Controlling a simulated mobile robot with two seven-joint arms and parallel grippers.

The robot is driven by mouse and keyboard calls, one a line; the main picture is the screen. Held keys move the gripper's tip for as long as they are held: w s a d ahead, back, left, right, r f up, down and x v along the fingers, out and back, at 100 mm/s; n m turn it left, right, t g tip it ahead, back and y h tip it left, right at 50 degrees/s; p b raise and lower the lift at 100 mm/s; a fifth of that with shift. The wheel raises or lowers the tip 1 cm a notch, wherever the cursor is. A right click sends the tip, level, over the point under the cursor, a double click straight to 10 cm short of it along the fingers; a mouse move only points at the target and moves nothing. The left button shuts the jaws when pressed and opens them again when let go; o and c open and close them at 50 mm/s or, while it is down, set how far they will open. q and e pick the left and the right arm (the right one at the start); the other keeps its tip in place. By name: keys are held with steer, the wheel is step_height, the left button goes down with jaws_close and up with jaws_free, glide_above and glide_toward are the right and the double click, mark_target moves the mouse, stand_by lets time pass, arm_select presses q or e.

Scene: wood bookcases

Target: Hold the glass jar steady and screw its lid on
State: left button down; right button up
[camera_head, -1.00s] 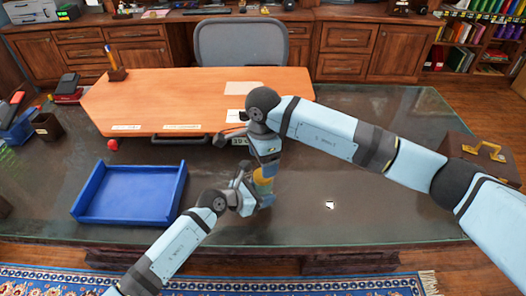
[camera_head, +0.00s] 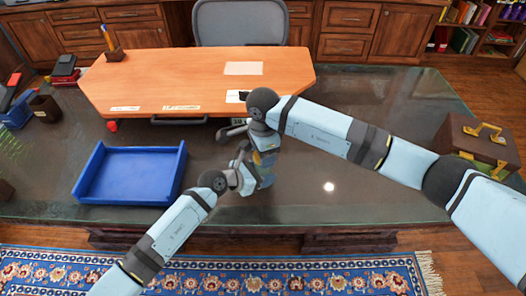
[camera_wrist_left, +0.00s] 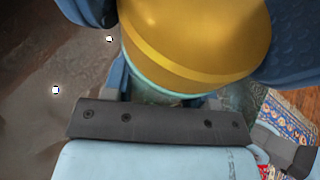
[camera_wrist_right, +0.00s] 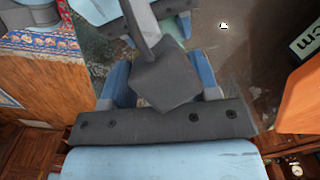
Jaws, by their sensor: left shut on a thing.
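The glass jar (camera_head: 266,160) stands near the middle of the glass desk top and is mostly hidden by my arms. My left gripper (camera_head: 248,170) is shut on the jar from the left. In the left wrist view, a large gold surface with a bright yellow band and a pale teal edge (camera_wrist_left: 170,85) lies between the blue fingers. I cannot tell there which part is lid. My right gripper (camera_head: 245,133) is just behind and above the left one. In the right wrist view, a dark grey block (camera_wrist_right: 165,82) covers the gap between its fingers. I cannot make out a separate lid.
An empty blue tray (camera_head: 130,178) lies to the left. An orange-brown desk board (camera_head: 190,80) lies behind the grippers, with a grey chair (camera_head: 240,22) beyond. A brown case with a brass handle (camera_head: 478,145) stands at the right. The desk's front right is clear.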

steer(key=m, duration=0.3)
stand_by(0.4)
steer(key=o, duration=1)
steer(key=shift+r, duration=2.25)
steer(key=shift+o, duration=0.5)
